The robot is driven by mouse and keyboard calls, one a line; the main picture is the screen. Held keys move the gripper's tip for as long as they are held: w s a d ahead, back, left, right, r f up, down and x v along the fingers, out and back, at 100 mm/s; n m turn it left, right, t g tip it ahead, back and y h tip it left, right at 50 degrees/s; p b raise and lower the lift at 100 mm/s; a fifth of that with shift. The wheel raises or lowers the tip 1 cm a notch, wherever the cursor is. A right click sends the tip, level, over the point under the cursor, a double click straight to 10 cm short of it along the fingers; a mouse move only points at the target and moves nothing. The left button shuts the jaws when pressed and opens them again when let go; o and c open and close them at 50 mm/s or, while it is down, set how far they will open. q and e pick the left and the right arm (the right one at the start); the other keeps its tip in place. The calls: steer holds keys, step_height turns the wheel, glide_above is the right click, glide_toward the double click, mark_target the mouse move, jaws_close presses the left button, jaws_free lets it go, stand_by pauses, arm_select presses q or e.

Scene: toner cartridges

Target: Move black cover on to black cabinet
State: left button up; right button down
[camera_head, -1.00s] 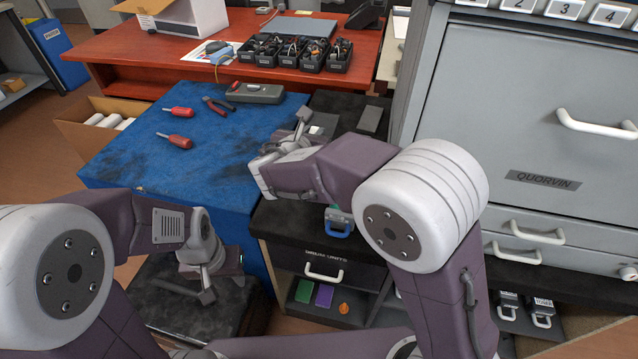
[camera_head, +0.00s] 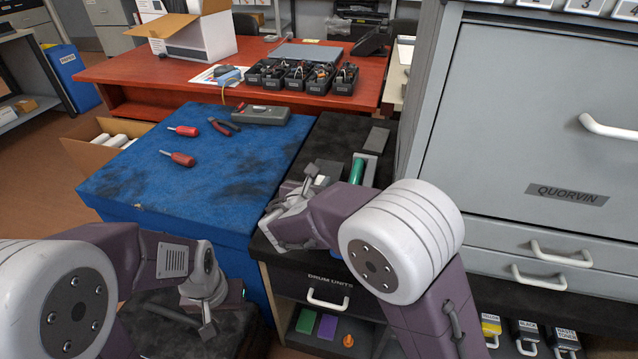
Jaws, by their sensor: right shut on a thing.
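The black cabinet (camera_head: 340,281), labelled DRUM UNITS, stands front centre with a dark top (camera_head: 330,140). A flat dark grey slab (camera_head: 376,140) lies towards the back of that top; I cannot tell if it is the black cover. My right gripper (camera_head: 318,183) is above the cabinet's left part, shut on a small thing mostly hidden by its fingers. A green cylinder (camera_head: 357,170) in a grey holder lies just behind and right of it. My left gripper (camera_head: 207,325) hangs low at left over a dark surface, apparently empty; its opening is unclear.
The blue mat table (camera_head: 190,190) left of the cabinet holds screwdrivers (camera_head: 178,158), pliers (camera_head: 224,127) and a grey case (camera_head: 262,115). The grey machine (camera_head: 540,120) bounds the right side. Toner cartridges (camera_head: 526,335) show at lower right.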

steer(key=c, duration=1.3)
jaws_free()
steer(key=shift+s+a+r+p, duration=0.1)
steer(key=shift+s+r+p, duration=0.1)
steer(key=shift+r+p, duration=0.15)
steer(key=p+v, duration=0.3)
steer(key=v, duration=0.8)
steer(key=shift+p, duration=0.3)
steer(key=shift+s+a, duration=0.1)
steer(key=shift+s, duration=0.15)
